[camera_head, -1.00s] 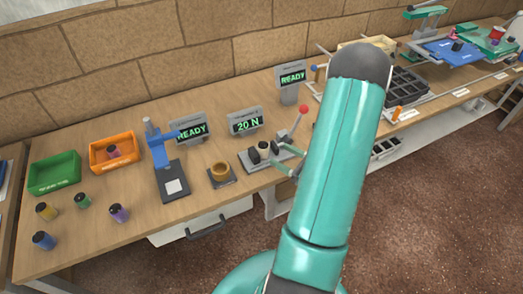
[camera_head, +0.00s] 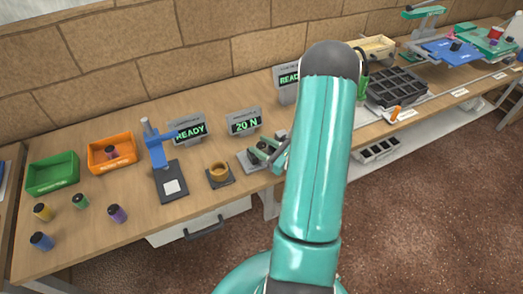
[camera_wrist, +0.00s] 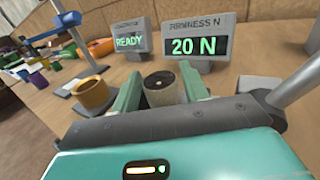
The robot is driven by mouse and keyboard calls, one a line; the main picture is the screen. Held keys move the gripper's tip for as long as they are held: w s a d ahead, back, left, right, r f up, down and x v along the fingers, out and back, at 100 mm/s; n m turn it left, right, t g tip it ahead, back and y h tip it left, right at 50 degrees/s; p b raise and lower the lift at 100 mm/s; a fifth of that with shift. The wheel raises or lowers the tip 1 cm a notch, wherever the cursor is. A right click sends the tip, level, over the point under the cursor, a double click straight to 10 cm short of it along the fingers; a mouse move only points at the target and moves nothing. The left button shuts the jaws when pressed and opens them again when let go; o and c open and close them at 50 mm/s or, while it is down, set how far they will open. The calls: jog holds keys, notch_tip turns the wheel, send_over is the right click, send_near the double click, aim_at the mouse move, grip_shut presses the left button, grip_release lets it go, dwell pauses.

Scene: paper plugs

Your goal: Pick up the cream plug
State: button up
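The cream plug (camera_wrist: 162,92) stands upright between my gripper's fingers in the wrist view, its round top dark in the middle. In the head view it is mostly hidden by my gripper (camera_head: 270,152), which is at the small press fixture (camera_head: 250,162). In the wrist view my gripper (camera_wrist: 162,88) has one green finger on each side of the plug. The fingers look apart, with little room beside the plug; I see no clear grip on it.
The firmness display (camera_head: 244,122) reads 20 N just behind the plug, and another display (camera_head: 190,130) reads READY. A tan ring cup (camera_head: 219,171) stands close on the left. The fixture's grey post and bar (camera_wrist: 285,85) stand close on the right.

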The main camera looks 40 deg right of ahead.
jog(key=c, duration=0.7)
jog(key=shift+r, duration=0.1)
jog(key=shift+r, duration=0.5)
jog(key=s+r, duration=0.8)
jog(key=s, duration=0.1)
jog(key=s+d+r, duration=0.1)
jog(key=s+r, duration=0.2)
jog(key=s, duration=0.2)
jog(key=shift+r, duration=0.4)
